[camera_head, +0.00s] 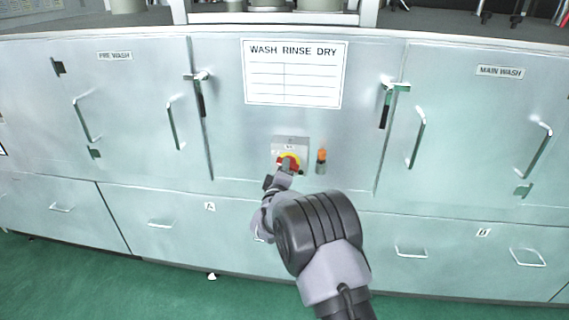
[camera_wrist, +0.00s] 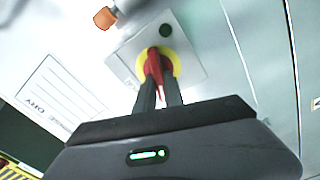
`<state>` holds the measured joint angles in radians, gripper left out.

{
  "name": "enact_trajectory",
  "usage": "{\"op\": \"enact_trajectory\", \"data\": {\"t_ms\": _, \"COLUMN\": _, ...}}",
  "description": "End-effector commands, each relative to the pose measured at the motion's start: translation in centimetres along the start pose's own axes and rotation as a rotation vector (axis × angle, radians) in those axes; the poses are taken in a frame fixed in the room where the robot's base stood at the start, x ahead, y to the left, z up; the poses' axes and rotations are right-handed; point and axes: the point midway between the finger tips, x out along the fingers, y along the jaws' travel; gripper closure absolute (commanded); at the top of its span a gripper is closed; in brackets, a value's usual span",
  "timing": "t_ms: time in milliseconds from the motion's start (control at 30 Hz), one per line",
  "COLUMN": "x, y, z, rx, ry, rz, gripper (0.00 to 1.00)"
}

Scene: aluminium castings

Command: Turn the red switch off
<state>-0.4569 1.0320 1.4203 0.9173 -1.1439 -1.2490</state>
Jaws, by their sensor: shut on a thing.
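The red switch (camera_wrist: 152,62) is a rotary handle on a yellow round plate (camera_wrist: 174,66), mounted on a small grey box (camera_wrist: 195,64) on the cabinet front. In the wrist view my gripper (camera_wrist: 160,82) has its two dark fingers shut on the red handle, one on each side. In the head view my gripper (camera_head: 281,175) reaches the lower part of the box (camera_head: 290,143). It partly hides the red handle and the yellow plate (camera_head: 293,158) there.
An orange-topped fitting (camera_head: 322,155) sticks out just right of the box; it also shows in the wrist view (camera_wrist: 105,18). A sign (camera_head: 295,95) reading WASH RINSE DRY is above. Door handles (camera_head: 415,137) protrude on both sides. Green floor (camera_head: 130,285) lies in front.

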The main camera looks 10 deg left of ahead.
Motion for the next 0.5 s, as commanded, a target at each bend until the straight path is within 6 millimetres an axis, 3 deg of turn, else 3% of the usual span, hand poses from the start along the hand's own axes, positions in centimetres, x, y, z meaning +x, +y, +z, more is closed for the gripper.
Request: {"op": "enact_trajectory", "data": {"t_ms": 500, "x": -0.04, "y": -0.44, "z": 0.11, "rx": -0.329, "ry": -0.001, "rz": -0.003, "gripper": 1.00}}
